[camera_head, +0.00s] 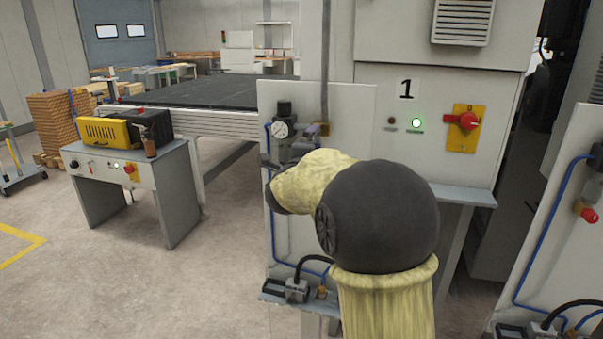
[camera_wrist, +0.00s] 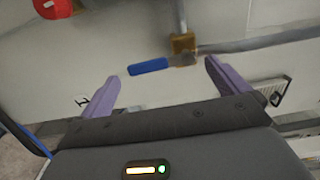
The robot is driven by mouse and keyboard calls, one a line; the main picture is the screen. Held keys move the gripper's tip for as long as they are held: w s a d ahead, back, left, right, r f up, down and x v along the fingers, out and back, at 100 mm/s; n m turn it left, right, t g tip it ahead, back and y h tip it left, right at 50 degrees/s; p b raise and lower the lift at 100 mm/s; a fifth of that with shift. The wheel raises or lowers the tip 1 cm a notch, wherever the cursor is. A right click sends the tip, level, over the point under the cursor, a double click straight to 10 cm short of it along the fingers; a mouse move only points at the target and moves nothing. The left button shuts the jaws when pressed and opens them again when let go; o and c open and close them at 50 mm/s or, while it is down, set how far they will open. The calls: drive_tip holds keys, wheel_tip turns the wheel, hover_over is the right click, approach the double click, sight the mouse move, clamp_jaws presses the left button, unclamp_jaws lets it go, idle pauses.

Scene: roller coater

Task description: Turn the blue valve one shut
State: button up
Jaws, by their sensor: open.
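The blue valve handle (camera_wrist: 148,66) shows in the wrist view, reaching left from a brass valve body (camera_wrist: 184,44). It lies nearly level in that picture, slightly tilted. A grey pipe meets the brass body from above and another runs off to the right. My gripper (camera_wrist: 161,71) is open, with one purple finger on each side of the handle's line; the handle appears between and beyond the fingertips. I cannot tell whether they touch it. In the head view my arm covers most of the gripper, and the blue handle is hidden.
A grey panel (camera_head: 360,105) carries a pressure gauge (camera_head: 280,130). To its right is a cabinet marked 1 with a green lamp (camera_head: 416,122) and a red-and-yellow switch (camera_head: 462,121). A control desk (camera_head: 135,180) stands left; open floor lies in front of it.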

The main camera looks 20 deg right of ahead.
drive_tip(key=v, duration=1.1)
drive_tip(key=s+a+f+n+g+y, duration=0.25)
drive_tip(key=f+n+y, duration=0.25)
drive_tip(key=f+n, duration=0.25)
drive_tip(key=s+a+f+n+g+y, duration=0.1)
drive_tip(key=a+f+n+y, duration=0.3)
drive_tip(key=f+n, duration=0.35)
drive_tip(key=s+d+f+n+g+y, duration=0.1)
drive_tip(key=s+f+n+g, duration=0.5)
drive_tip(key=s, duration=0.4)
drive_tip(key=s+d+f+n+g, duration=0.1)
drive_tip(key=s+f+n+g, duration=0.25)
drive_tip(key=s+f, duration=0.45)
wheel_tip(320, 180, up, 22)
drive_tip(key=p, duration=2.1)
drive_tip(key=shift+s+r+t+p, duration=0.2)
drive_tip(key=shift+s+t+p, duration=0.1)
drive_tip(key=shift+s, duration=0.05)
